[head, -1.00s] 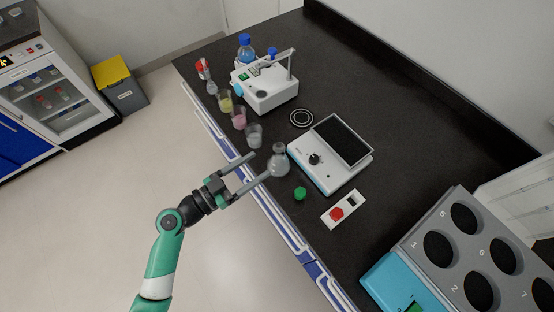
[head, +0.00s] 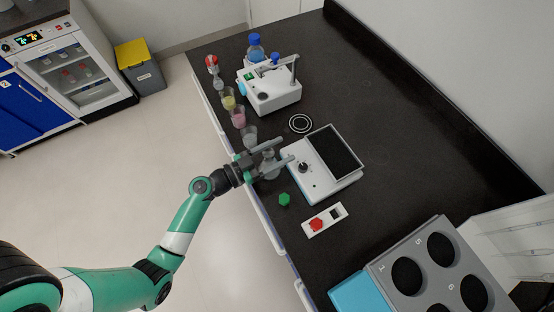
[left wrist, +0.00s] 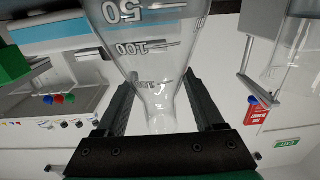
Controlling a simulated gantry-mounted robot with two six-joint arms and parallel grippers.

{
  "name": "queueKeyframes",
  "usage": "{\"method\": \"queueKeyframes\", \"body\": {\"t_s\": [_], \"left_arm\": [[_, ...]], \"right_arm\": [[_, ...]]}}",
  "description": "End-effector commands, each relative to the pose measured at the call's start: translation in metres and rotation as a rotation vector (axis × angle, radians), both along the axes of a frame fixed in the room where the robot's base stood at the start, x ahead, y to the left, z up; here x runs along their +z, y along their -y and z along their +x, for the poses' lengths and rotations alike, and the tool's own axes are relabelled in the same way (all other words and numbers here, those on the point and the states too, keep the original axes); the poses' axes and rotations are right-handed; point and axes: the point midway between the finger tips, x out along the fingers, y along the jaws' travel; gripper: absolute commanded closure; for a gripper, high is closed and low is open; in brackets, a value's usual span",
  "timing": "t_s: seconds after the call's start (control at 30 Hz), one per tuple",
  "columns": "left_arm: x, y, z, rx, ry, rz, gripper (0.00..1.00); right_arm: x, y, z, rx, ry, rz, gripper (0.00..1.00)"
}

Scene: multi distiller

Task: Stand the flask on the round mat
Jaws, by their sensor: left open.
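The clear glass flask (head: 268,169) stands upright near the bench's front edge, partly hidden by my left gripper. My left gripper (head: 286,151) is open, with its fingers on either side of the flask. In the left wrist view the flask (left wrist: 150,55) appears upside down, its printed marks showing, with its narrow neck between the two fingers (left wrist: 153,102). I cannot tell whether either finger touches the glass. The round mat (head: 300,123), black with white rings, lies bare on the bench behind the flask. My right gripper is not in view.
A white device with a dark plate (head: 316,178) stands right of the flask. Beakers with clear (head: 250,137), pink (head: 238,117) and yellow (head: 228,101) contents line the front edge. A white machine (head: 270,96) stands beyond. A green object (head: 284,199) lies nearer.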

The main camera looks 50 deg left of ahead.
Motion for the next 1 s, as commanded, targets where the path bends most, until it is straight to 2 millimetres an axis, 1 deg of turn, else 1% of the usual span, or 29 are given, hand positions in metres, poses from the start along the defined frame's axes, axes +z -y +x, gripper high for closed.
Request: {"method": "queueKeyframes", "body": {"t_s": [0.07,0.17,0.2,0.37,0.4,0.47,1.0], "left_arm": [[-0.0004,0.0002,-0.0001,0.0,0.0,0.0,0.3],[-0.0004,0.0003,-0.0002,-0.001,0.0,0.0,0.46],[-0.0003,0.0003,-0.0002,-0.001,0.0,-0.001,0.54],[-0.0003,0.0004,-0.0002,-0.001,0.0,-0.001,0.82],[-0.0003,0.0003,-0.0003,-0.001,0.0,-0.001,0.9],[-0.0003,0.0003,-0.0003,-0.001,0.0,-0.001,1.0],[-0.0003,0.0004,-0.0003,-0.001,0.0,-0.001,1.0]], "right_arm": [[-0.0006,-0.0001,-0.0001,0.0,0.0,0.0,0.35],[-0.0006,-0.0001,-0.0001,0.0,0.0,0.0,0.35],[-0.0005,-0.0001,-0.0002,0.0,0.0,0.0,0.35],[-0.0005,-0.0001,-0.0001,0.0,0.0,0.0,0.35],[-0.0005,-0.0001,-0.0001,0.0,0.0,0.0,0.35],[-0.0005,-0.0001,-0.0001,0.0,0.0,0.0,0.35],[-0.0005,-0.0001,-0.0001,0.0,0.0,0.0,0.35]]}}
